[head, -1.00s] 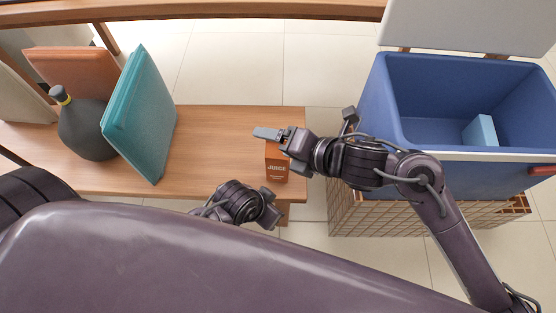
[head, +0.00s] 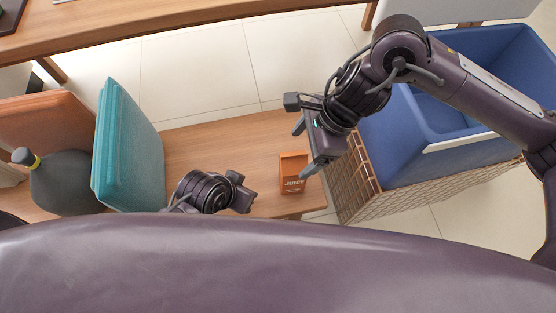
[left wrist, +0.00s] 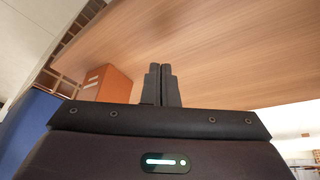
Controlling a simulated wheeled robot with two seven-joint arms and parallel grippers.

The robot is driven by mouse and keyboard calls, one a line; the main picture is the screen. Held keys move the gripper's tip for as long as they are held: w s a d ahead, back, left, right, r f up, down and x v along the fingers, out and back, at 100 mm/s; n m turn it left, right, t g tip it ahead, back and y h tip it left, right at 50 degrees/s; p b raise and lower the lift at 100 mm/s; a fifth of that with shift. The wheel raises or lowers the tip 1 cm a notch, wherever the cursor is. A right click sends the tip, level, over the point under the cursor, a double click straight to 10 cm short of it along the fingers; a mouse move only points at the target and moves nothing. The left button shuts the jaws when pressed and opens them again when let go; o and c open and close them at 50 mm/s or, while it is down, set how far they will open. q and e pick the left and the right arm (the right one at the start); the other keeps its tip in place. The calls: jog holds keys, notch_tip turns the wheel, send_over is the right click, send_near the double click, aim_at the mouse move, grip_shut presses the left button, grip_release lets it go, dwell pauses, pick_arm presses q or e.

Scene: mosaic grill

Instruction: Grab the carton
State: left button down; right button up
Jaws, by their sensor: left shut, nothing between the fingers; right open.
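The orange carton marked JUICE (head: 293,172) stands near the right end of the wooden bench (head: 220,140). It also shows in the left wrist view (left wrist: 107,84), left of my left fingers. My right gripper (head: 303,148) is open and empty at the carton's upper right. Its lower finger overlaps the carton's right edge in the head view; whether they touch I cannot tell. My left gripper (head: 246,191) is low over the bench, left of the carton and apart from it. Its fingers (left wrist: 161,85) are shut with nothing between them.
The bench between cushions and carton is clear.

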aim_at(294, 163)
pick_arm(q)
jog(key=shift+d, duration=0.4)
pick_arm(e)
jog(key=shift+s+a+f, duration=0.1)
jog(key=shift+s+f, duration=0.1)
jog(key=shift+f, duration=0.7)
pick_arm(q)
jog(key=shift+w+d+t+h+b, duration=0.15)
jog(key=shift+d+t+h+b, duration=0.2)
jog(key=shift+d+b, duration=0.2)
pick_arm(e)
jog(key=x, duration=0.5)
jog(key=shift+w+f, duration=0.1)
grip_shut()
